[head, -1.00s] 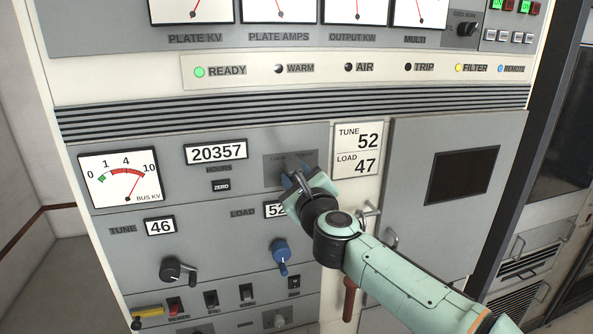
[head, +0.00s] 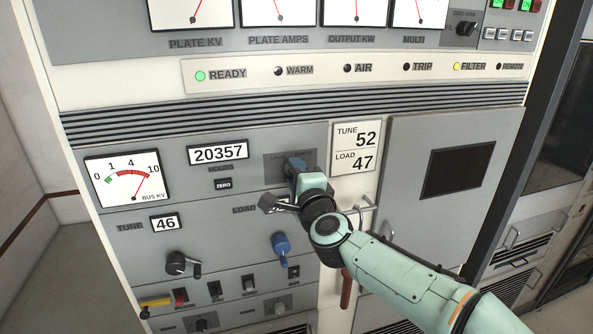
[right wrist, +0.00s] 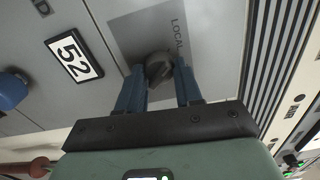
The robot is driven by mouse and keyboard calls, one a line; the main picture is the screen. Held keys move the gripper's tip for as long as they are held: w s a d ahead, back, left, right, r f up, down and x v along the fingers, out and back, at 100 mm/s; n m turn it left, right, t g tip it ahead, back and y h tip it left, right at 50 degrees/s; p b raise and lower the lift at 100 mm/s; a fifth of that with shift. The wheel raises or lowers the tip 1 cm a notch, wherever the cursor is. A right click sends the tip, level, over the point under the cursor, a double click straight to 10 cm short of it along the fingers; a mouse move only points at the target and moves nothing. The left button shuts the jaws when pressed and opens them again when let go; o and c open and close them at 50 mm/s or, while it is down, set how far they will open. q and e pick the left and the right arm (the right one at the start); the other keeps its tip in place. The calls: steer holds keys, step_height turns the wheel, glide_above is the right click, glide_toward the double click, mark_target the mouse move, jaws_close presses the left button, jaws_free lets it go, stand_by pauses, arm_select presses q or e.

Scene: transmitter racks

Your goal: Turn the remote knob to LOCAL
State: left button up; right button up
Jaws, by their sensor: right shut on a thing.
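The remote knob (right wrist: 158,66) is a small dark round knob on a darker grey plate (right wrist: 122,35) in the right wrist view. The word LOCAL is printed on the plate beside it. My right gripper (right wrist: 160,74) has its blue fingers on both sides of the knob and is shut on it. In the head view, my right gripper (head: 296,165) reaches the plate (head: 272,169) and hides the knob and most of the lettering. The REMOTE lamp (head: 499,66) is dark. My left gripper is not in view.
A blue knob (head: 281,248) and a black crank (head: 178,263) sit lower on the panel. A grey door (head: 410,210) with a handle is to the right. A red handle (head: 346,290) hangs below my right arm. A vented grille (head: 300,115) crosses above.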

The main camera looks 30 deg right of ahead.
steer(key=shift+n, duration=0.5)
steer(key=o, duration=1)
steer(key=shift+o, duration=0.2)
steer(key=v, duration=1.3)
steer(key=shift+s+b, duration=0.2)
steer(key=shift+b, duration=0.1)
steer(key=shift+a, duration=0.1)
